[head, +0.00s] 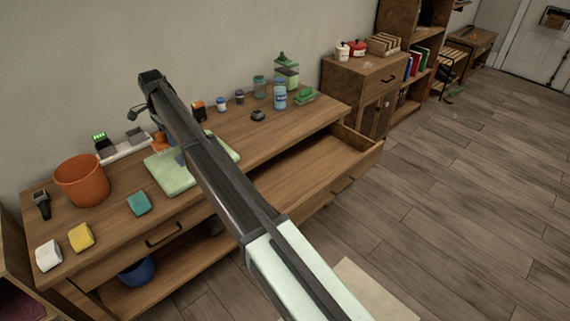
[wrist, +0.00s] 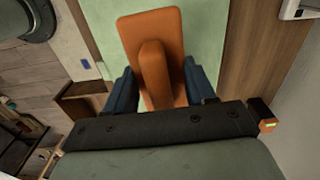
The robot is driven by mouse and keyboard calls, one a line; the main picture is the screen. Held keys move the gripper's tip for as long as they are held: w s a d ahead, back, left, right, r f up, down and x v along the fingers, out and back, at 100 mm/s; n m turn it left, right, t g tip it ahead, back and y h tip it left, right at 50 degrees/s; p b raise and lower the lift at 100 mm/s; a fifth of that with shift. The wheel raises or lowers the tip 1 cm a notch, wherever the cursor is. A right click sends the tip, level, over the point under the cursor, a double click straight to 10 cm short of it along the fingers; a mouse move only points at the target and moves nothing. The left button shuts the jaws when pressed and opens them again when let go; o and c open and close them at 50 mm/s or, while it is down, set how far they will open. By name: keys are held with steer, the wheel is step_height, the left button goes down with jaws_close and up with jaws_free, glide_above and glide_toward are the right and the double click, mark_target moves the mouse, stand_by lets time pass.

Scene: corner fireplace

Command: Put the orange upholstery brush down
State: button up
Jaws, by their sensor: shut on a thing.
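The orange upholstery brush (wrist: 172,30) is in my gripper (wrist: 160,82) in the wrist view, with its raised handle between the two dark blue fingers. In the head view a bit of the brush (head: 159,140) shows left of my arm, which hides most of the gripper. A pale green mat (head: 170,176) lies on the wooden desk, and it also fills the area behind the brush in the wrist view (wrist: 213,35). The brush is over the mat; I cannot tell whether it touches it.
An orange bin (head: 82,181), a teal sponge (head: 139,204), a yellow sponge (head: 81,237) and a white block (head: 48,255) stand left on the desk. Bottles and jars (head: 280,95) stand toward the back right. The right-hand drawer (head: 310,165) is pulled open and looks empty.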

steer(key=n, duration=0.1)
steer(key=s+d+n, duration=0.1)
steer(key=n, duration=0.1)
steer(key=shift+f, duration=0.1)
steer(key=s+d+f+n, duration=0.1)
steer(key=s+d+n, duration=0.15)
steer(key=d, duration=1.45)
steer(key=s+d+f+n, duration=0.2)
steer(key=s+d, duration=0.2)
steer(key=d, duration=1.4)
steer(key=s+d+f+n, duration=0.1)
steer(key=s+d+n, duration=0.15)
steer(key=d, duration=1.45)
steer(key=w+a+f+m, duration=0.9)
steer(key=w+f+m, duration=0.2)
steer(key=w+f, duration=0.15)
steer(key=shift+s+d+f, duration=0.1)
steer(key=shift+f, duration=2.35)
steer(key=shift+s+f, duration=0.1)
steer(key=shift+f, duration=2.3)
